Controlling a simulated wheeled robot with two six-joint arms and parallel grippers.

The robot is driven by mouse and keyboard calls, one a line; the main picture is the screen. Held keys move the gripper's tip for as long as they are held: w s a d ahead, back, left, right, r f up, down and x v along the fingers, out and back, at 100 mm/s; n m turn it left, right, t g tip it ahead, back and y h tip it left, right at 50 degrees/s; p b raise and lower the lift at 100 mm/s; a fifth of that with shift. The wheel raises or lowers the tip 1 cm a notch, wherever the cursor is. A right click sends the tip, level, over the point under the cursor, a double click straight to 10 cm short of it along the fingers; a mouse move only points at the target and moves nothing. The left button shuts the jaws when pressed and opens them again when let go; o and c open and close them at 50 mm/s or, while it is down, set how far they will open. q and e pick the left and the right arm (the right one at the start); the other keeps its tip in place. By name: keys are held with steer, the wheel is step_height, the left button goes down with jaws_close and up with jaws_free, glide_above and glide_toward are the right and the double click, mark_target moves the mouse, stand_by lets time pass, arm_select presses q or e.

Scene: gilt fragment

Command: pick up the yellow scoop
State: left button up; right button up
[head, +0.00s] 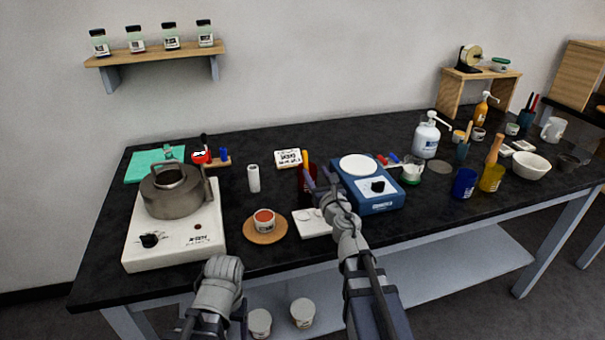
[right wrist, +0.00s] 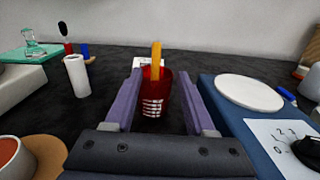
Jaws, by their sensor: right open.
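The yellow scoop (right wrist: 156,58) stands with its handle upright in a red cup (right wrist: 153,100); its lower part is hidden inside the cup. In the head view the yellow handle (head: 305,158) shows above the red cup, just left of the blue scale. My right gripper (head: 318,188) is open, and its purple fingers reach toward the cup. In the right wrist view the cup and handle appear between the open fingers of this gripper (right wrist: 158,95), and nothing is visibly gripped.
The blue scale (head: 382,198) stands close on the right. A white cylinder (head: 254,178) stands to the left. A small cup on a round wooden coaster (head: 265,238) and a white tile (head: 310,224) lie nearer. A hot plate (head: 150,250) with a kettle (head: 180,193) is farther left.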

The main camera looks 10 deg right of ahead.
mark_target(306, 162)
steer(key=shift+w+a+f, duration=0.1)
steer(key=shift+w+f, duration=0.25)
steer(key=shift+f, duration=0.05)
steer(key=shift+w+a, duration=0.2)
steer(key=shift+w, duration=1.85)
steer(key=shift+w+a, duration=0.15)
steer(key=shift+w, duration=1.85)
steer(key=shift+s+r, duration=0.1)
jaws_close()
